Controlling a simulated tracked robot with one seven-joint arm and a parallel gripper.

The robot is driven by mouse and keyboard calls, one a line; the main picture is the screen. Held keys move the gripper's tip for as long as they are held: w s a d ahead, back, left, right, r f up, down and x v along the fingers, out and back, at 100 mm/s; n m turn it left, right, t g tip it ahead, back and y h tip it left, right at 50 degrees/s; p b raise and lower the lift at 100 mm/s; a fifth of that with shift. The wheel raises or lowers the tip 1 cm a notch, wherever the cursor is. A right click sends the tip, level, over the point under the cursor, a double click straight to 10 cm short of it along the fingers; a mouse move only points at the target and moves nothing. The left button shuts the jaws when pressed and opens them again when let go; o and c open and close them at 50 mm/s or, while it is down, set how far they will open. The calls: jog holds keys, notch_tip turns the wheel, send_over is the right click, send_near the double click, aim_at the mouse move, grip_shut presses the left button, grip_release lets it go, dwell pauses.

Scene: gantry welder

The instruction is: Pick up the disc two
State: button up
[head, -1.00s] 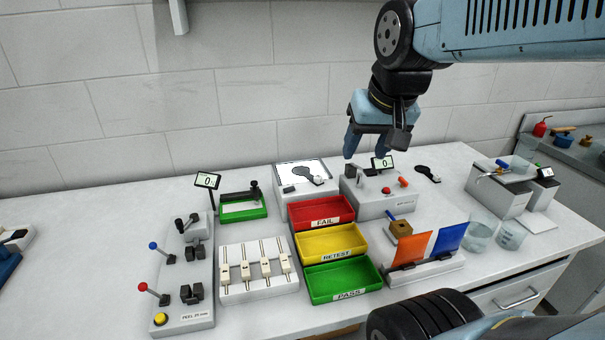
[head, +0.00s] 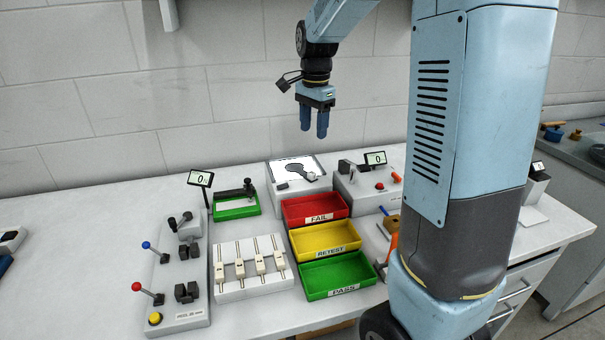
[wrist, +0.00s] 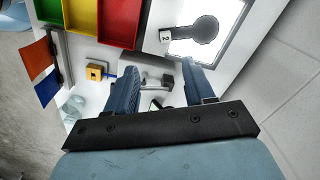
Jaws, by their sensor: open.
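A dark, round-headed paddle-like piece (head: 297,168) lies on the bright white top of a box (head: 283,196) at the back of the bench. It also shows in the wrist view (wrist: 205,30), with a small pale tag at its narrow end. My gripper (head: 315,134) is open and empty, pointing down above and a little behind that box. In the wrist view my gripper (wrist: 158,66) has its fingers apart, with the paddle beyond the right finger.
Red FAIL (head: 316,209), yellow RETEST (head: 325,240) and green PASS (head: 337,275) trays stand in front. A grey box with a display (head: 356,193) is on the right. A peel-type lever fixture (head: 185,265) and clamp rack (head: 254,275) are left. My arm hides the right bench.

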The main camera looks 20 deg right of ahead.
aim_at(311, 173)
jog(key=shift+m, duration=0.4)
jog(key=f, duration=0.5)
jog(key=w+f, duration=0.1)
jog(key=f, duration=0.9)
jog(key=shift+w, duration=0.3)
jog(key=shift+c, duration=0.4)
grip_shut()
